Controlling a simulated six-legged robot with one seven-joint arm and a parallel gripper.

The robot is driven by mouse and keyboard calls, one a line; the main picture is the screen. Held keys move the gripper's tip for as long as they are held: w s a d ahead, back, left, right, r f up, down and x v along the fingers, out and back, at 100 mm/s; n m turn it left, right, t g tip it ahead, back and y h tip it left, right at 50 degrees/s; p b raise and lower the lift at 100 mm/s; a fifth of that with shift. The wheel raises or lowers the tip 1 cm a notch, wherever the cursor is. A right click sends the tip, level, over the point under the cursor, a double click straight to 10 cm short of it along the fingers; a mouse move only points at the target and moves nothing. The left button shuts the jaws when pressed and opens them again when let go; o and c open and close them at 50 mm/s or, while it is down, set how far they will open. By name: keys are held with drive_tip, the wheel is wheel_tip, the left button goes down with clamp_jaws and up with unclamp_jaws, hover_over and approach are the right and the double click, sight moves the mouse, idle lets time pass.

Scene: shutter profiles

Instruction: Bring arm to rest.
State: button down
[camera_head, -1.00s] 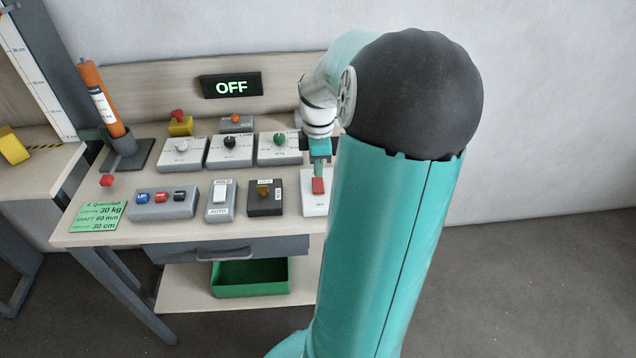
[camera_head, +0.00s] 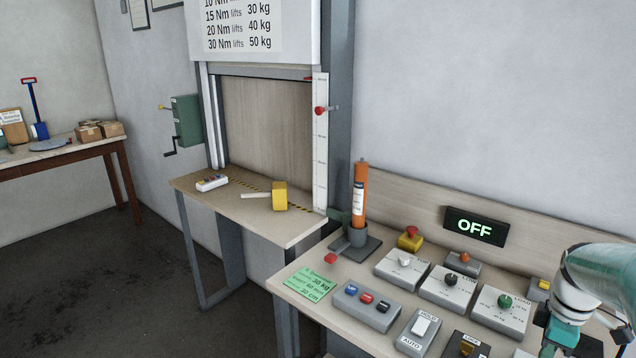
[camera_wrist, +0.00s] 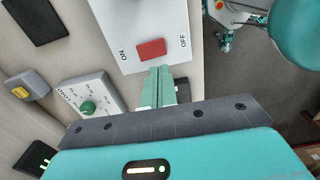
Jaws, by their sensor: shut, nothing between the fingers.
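My gripper (camera_wrist: 160,76) is shut and empty in the wrist view, its green fingers side by side. Its tips are close to a red rocker switch (camera_wrist: 151,49) on a white plate marked ON and OFF (camera_wrist: 125,22); I cannot tell whether they touch it. In the head view my arm reaches in from the right edge, with my wrist (camera_head: 572,305) low over the right part of the bench. The fingertips and the red switch are not clearly seen there.
The bench (camera_head: 345,272) carries knob boxes, a button box (camera_head: 366,306), a HOLD/AUTO switch (camera_head: 420,328), an orange cylinder on a stand (camera_head: 360,195) and a display reading OFF (camera_head: 474,227). A shutter frame with a ledge (camera_head: 225,203) stands left. Open floor (camera_head: 100,260) lies further left.

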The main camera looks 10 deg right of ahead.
drive_tip(key=w+a+r+m+t+h, duration=0.1)
drive_tip(key=w+a+r+m, duration=0.15)
drive_tip(key=a, duration=0.65)
drive_tip(key=w+a+r+m+h, duration=0.1)
drive_tip(key=a+r, duration=0.3)
drive_tip(key=a, duration=0.5)
drive_tip(key=s+a+r+m+t+y, duration=0.1)
drive_tip(key=s+a+m+t, duration=0.1)
drive_tip(key=a, duration=0.6)
drive_tip(key=s+a+r+m+t+y, duration=0.1)
drive_tip(key=s+a, duration=0.3)
drive_tip(key=a, duration=0.5)
drive_tip(key=shift+s+a+r+m+t, duration=0.3)
drive_tip(key=shift+r+m+t, duration=0.15)
drive_tip(key=shift+m+t, duration=0.4)
